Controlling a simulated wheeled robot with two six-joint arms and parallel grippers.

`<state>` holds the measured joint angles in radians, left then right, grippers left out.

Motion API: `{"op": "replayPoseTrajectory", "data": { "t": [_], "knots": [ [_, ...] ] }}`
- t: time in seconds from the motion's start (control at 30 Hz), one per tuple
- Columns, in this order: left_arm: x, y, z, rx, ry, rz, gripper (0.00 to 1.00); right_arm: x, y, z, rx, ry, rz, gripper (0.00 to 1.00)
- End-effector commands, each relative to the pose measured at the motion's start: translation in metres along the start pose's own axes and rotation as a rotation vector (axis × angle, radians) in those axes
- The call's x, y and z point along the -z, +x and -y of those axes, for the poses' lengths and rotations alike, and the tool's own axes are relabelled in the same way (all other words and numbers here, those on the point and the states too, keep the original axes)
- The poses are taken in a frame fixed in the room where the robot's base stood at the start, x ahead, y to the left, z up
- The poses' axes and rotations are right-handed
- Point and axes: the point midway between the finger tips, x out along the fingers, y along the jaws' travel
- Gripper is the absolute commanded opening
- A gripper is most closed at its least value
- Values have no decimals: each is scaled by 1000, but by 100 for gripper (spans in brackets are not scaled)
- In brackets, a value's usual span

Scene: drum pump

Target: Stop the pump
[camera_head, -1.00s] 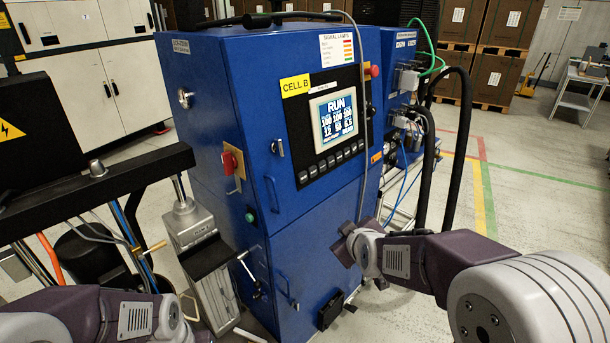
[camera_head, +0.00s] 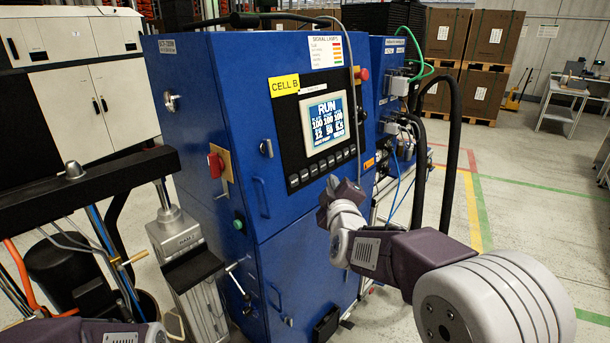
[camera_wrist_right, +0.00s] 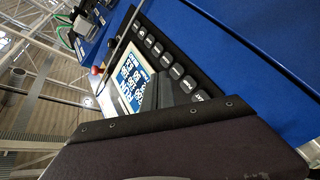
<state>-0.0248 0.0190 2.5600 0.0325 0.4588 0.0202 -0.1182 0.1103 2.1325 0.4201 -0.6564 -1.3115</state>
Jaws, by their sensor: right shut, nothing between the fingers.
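The blue pump cabinet (camera_head: 228,100) stands in the middle of the head view. Its black control panel (camera_head: 287,136) has a screen (camera_head: 324,123) reading RUN, with a row of dark buttons (camera_head: 322,168) under it. A red button (camera_head: 362,74) sits at the panel's upper right, and a red switch (camera_head: 214,164) on a yellow plate is on the left part. My right gripper (camera_head: 328,196) is shut and empty, in front of the cabinet just below the button row. The right wrist view shows the screen (camera_wrist_right: 126,84) and buttons (camera_wrist_right: 166,58) close by. My left gripper is out of view.
A grey clamp-like column (camera_head: 185,245) and a black beam (camera_head: 90,185) stand at the left. Black hoses (camera_head: 452,150) and a green hose (camera_head: 420,50) run at the cabinet's right. Open floor lies to the right, with boxes on pallets (camera_head: 485,85) behind.

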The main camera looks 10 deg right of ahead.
Motion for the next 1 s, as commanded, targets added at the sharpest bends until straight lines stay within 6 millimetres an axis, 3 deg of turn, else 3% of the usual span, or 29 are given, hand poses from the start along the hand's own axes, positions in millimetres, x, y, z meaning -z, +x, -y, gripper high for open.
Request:
{"op": "replayPoseTrajectory", "data": {
  "t": [0.4,1.0],
  "knots": [
    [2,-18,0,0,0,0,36,28,37,26,1,0,0,0],
    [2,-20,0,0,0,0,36,30,42,30,0,0,1,0]
  ]
}}
